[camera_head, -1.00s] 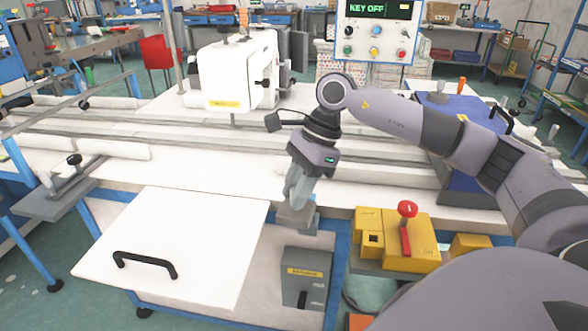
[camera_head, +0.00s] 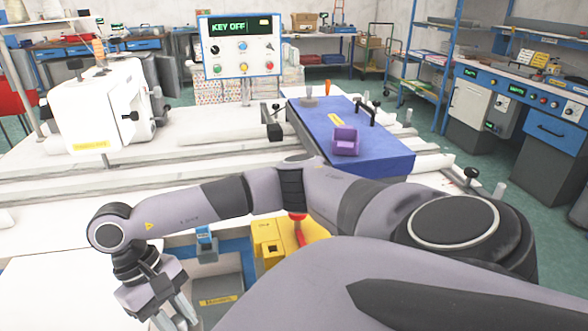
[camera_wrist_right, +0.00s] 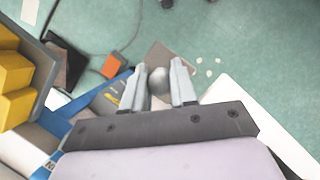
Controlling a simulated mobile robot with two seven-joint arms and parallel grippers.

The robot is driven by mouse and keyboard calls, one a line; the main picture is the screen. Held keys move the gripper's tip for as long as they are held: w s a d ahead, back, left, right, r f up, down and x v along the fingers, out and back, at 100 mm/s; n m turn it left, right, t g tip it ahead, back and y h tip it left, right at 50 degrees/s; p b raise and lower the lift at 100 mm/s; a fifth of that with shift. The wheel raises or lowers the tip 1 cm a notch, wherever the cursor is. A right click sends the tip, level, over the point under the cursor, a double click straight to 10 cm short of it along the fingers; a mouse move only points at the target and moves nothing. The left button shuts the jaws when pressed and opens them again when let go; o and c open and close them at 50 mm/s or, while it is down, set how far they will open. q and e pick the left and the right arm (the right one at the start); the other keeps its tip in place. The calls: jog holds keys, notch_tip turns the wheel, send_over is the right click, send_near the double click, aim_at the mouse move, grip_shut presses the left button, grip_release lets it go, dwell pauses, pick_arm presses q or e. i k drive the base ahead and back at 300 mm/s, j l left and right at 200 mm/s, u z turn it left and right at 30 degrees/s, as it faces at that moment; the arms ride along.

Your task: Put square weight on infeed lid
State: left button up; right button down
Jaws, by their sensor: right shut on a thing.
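My right gripper (camera_wrist_right: 158,88) is shut on a grey round knob (camera_wrist_right: 158,76), seen between its two fingers in the wrist view. A grey-brown square plate (camera_wrist_right: 166,56) shows just beyond the knob; together they look like the square weight. In the head view, my right gripper (camera_head: 180,312) points down near the bottom edge, and the weight cannot be made out there. A blue lid (camera_head: 375,160) with a black handle lies on the table at the right. A white panel (camera_head: 60,290) lies at the lower left; no label tells which is the infeed lid. My left gripper is not in view.
A yellow box (camera_head: 268,240) with a red lever is at the table's front edge. The white sewing machine (camera_head: 95,110) stands at left.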

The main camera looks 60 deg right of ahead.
aim_at(333, 126)
jog(key=k+l, duration=0.25)
jog(key=l, duration=0.2)
jog(key=k+l, duration=0.25)
jog(key=l, duration=0.2)
jog(key=k+l, duration=0.25)
jog(key=l, duration=0.15)
jog(key=l+z, duration=0.1)
jog(key=l, duration=0.15)
jog(key=k+l+z, duration=0.1)
jog(key=k+l, duration=0.05)
jog(key=l, duration=0.05)
